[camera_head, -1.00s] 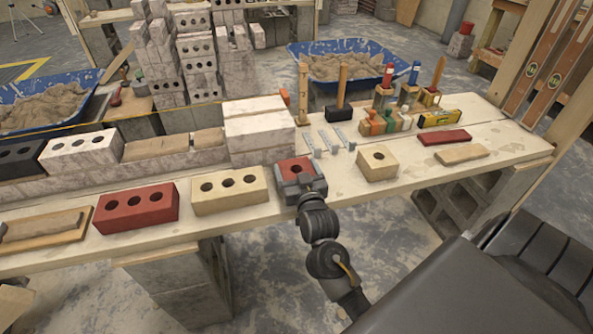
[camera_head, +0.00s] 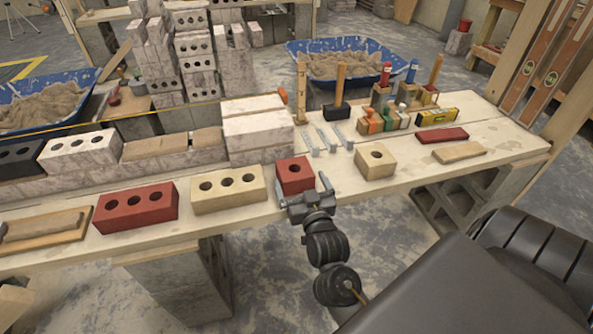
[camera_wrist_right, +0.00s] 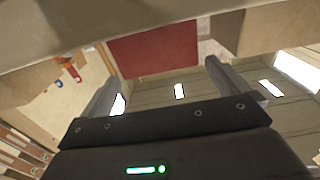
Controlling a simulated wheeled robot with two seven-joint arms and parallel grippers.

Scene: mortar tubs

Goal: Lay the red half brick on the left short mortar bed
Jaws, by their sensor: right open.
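The red half brick (camera_head: 295,177), with one hole in its top, stands on the front plank, right of the cream brick. My right gripper (camera_head: 304,191) is open just in front of it, on the near side. In the right wrist view the red face of the half brick (camera_wrist_right: 150,53) lies beyond the spread fingertips (camera_wrist_right: 163,78), and nothing is between the fingers. Tan mortar (camera_head: 155,147) lies on the low wall behind, in a longer left stretch and a shorter right stretch (camera_head: 207,138). My left gripper is out of view.
A red three-hole brick (camera_head: 137,208) and a cream three-hole brick (camera_head: 229,190) stand left on the plank (camera_head: 330,213). A cream half brick (camera_head: 376,162) stands to the right. White blocks (camera_head: 255,130) rise behind the red half brick. A hammer (camera_head: 338,100) and metal clips stand further back.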

